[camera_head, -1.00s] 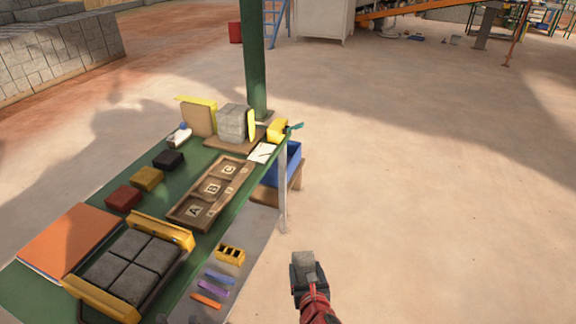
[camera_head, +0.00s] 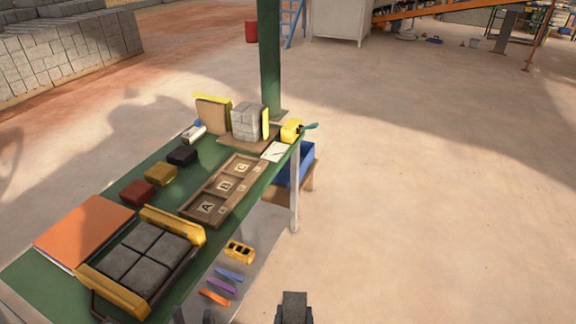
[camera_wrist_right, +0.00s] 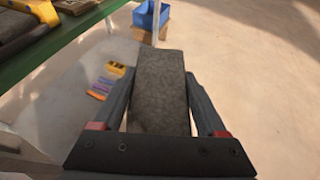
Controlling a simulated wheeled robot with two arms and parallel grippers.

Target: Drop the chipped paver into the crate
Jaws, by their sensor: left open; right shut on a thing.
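My right gripper (camera_head: 294,312) is at the bottom of the head view, past the table's near right side. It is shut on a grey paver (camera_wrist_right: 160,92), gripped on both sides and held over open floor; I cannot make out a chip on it. The blue crate (camera_head: 308,163) stands beyond the table's right edge, partly hidden by the table and its leg. It also shows at the top of the right wrist view (camera_wrist_right: 144,19), apart from the paver. My left gripper (camera_head: 193,316) is open, its fingertips just showing at the bottom edge.
The green table (camera_head: 115,188) carries a block mould with grey pavers, a lettered wooden tray (camera_head: 192,210), coloured blocks and a stack of grey blocks (camera_head: 247,122). A table leg (camera_head: 295,190) stands before the crate. The floor to the right is clear.

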